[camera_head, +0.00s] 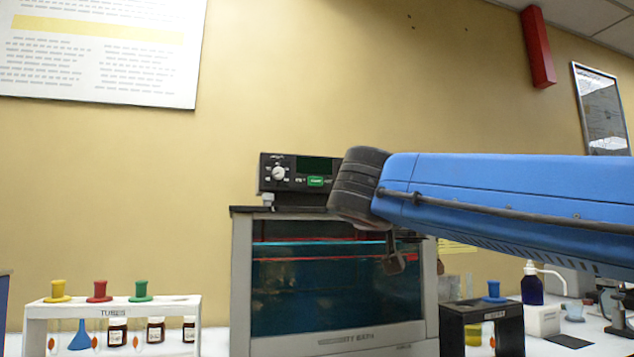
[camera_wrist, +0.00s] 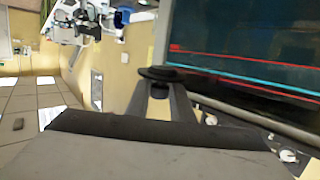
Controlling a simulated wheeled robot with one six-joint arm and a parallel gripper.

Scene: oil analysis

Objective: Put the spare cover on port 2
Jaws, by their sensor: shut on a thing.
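The bath (camera_head: 335,338) is a grey-framed tank with a dark teal glass front, standing on the bench in the head view. Its glass (camera_wrist: 250,45) fills the upper right of the wrist view, with red and light blue lines across it. My gripper (camera_wrist: 160,94) is shut on a dark round cover (camera_wrist: 174,74) in the wrist view. In the head view, my gripper (camera_head: 394,262) shows small and dark, overlapping the upper right of the glass. The cover cannot be made out clearly there. The bath's top is seen edge-on, so port 2 cannot be made out.
A black control box (camera_head: 298,176) stands above the bath's top. A white rack (camera_head: 112,311) with yellow, red and green stoppers and small bottles is at left. A dark rack (camera_head: 482,312) with a blue stopper is at right. A dark blue bottle (camera_head: 532,287) stands farther right.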

